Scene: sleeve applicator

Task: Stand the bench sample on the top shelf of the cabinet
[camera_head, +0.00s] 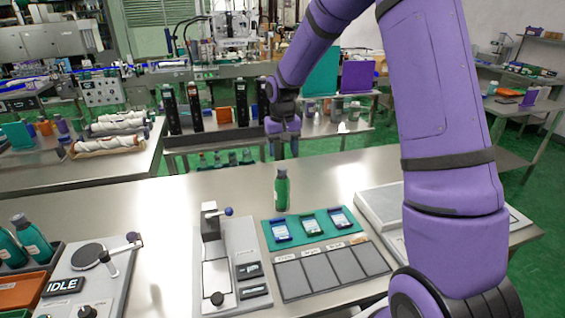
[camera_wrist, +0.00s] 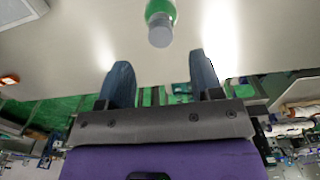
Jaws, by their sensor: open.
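A green bottle with a grey cap (camera_head: 282,190) stands upright on the steel bench (camera_head: 150,210), behind the green mat; it seems to be the bench sample. It also shows at the top of the wrist view (camera_wrist: 161,16), ahead of and apart from my fingers. My gripper (camera_head: 286,150) hangs beyond the bottle in the head view. In the wrist view its two fingers (camera_wrist: 163,72) are spread with nothing between them. I cannot make out a cabinet with a top shelf in either view.
A green mat with small packets (camera_head: 298,241) and a grey panel tray (camera_head: 333,284) lie in front of the bottle. A lever fixture (camera_head: 216,265) stands to their left. More bottles (camera_head: 33,238) sit in a bin at far left. The bench left of the bottle is clear.

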